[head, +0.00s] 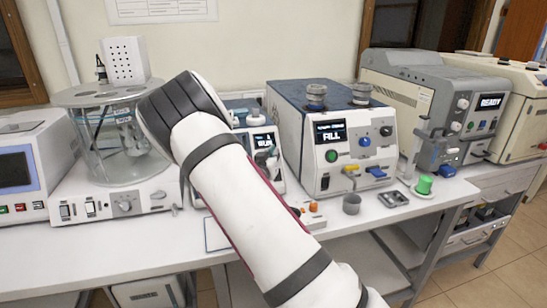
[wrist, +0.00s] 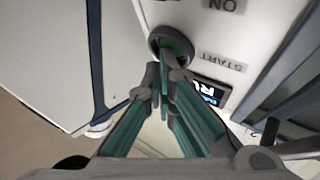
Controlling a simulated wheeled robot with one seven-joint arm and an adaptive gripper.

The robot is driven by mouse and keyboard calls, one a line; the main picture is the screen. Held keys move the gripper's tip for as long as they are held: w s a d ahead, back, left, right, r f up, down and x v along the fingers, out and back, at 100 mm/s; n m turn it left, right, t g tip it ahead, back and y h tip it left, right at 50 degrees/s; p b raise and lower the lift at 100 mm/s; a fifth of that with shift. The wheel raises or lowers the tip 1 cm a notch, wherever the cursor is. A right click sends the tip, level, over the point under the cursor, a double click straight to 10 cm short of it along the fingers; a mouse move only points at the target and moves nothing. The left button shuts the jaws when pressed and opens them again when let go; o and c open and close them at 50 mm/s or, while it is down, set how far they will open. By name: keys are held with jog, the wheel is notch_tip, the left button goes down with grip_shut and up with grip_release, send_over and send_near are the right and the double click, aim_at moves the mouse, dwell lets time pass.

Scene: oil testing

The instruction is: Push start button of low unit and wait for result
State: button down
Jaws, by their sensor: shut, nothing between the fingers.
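The low unit shows in the head view as a small white machine partly behind my arm, with a lit screen (head: 264,142) whose text is too small to read surely. In the wrist view its panel carries a START label (wrist: 222,62) and an ON label (wrist: 226,4). A round green start button (wrist: 176,42) in a dark ring sits beside START. My gripper (wrist: 164,70) is shut and empty, its fingertips at the button's lower edge; contact is likely but partly hidden. A small screen (wrist: 208,91) in the wrist view shows letters starting "RU". My arm hides the gripper in the head view.
A larger unit (head: 290,110) with a "FILL" screen stands right of the low unit. A glass-vessel apparatus (head: 122,135) stands to the left.

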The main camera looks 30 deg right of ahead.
jog(key=shift+s+a+r+p, duration=0.2)
jog(key=shift+s+r+p, duration=0.35)
jog(key=shift+s, duration=0.1)
dwell(0.3)
jog(key=s+r+p, duration=0.1)
jog(key=s, duration=0.1)
jog(key=s+a+r+p, duration=0.1)
jog(key=s+r+p, duration=0.1)
jog(key=shift+w, duration=0.1)
jog(key=shift+a, duration=0.1)
dwell(0.8)
